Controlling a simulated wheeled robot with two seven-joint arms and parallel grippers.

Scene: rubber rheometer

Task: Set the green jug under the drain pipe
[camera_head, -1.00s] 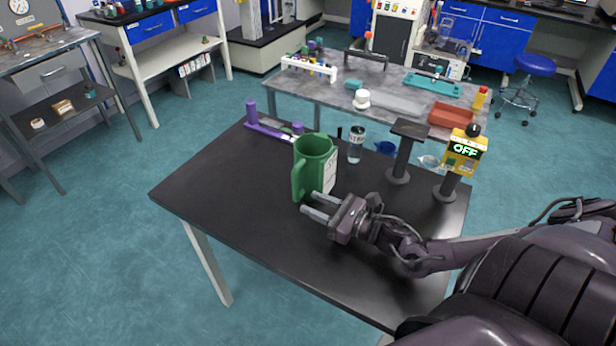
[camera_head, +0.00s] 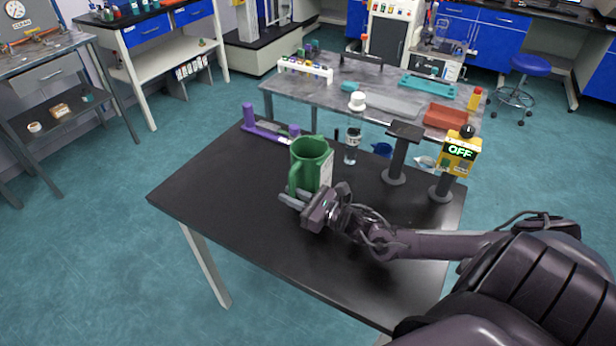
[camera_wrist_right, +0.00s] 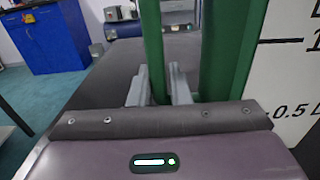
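The green jug (camera_head: 312,165) stands upright on the black table (camera_head: 215,190), its handle toward the left and a pale scale label on its right side. My right gripper (camera_head: 289,198) is low at the handle, with its fingers drawn close together. In the right wrist view the gripper (camera_wrist_right: 160,85) has a finger on either side of the green handle, beside the jug body (camera_wrist_right: 226,45); it looks shut on the handle. I cannot make out a drain pipe for certain. My left gripper is not in view.
A clear bottle (camera_head: 352,146), a black stand (camera_head: 401,155) and a yellow box reading OFF (camera_head: 458,155) stand right of the jug. A purple holder (camera_head: 262,128) lies behind it. A grey bench (camera_head: 385,98) is beyond. The table's left part is clear.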

